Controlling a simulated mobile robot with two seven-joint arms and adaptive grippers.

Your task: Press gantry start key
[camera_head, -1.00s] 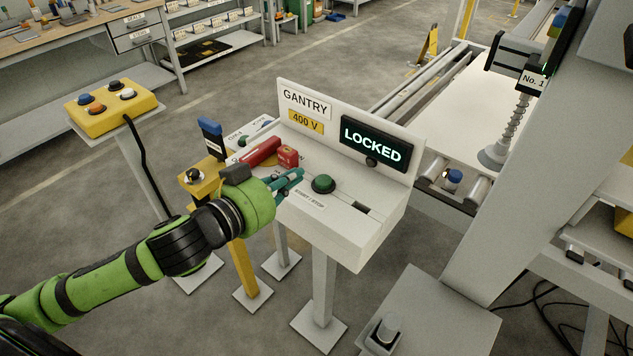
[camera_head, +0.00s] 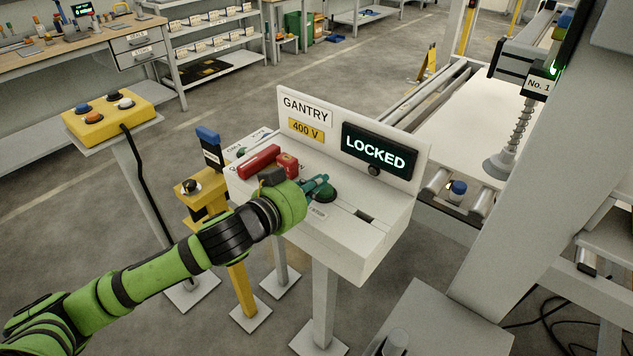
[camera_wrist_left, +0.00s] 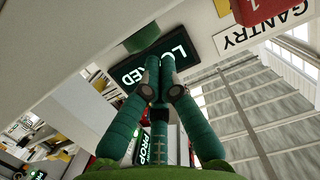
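A round green button (camera_head: 323,194) stands on the sloped top of the white gantry console (camera_head: 365,235). A small label below it is partly hidden by my gripper. My left gripper (camera_head: 317,184) is just left of the button, low over the console, its teal fingers overlapping the button's edge in the head view. In the left wrist view the fingertips (camera_wrist_left: 160,62) are together and empty, with the green button (camera_wrist_left: 143,39) just beside them. I cannot tell whether they touch it. The console's display (camera_head: 379,152) reads LOCKED. My right gripper is not in view.
A red handle (camera_head: 259,160) and red block (camera_head: 287,162) sit left of the button. A yellow post with a key-like knob (camera_head: 191,186) and a yellow button box (camera_head: 108,115) stand further left. The gantry's suction cup (camera_head: 498,165) hangs over the conveyor at right.

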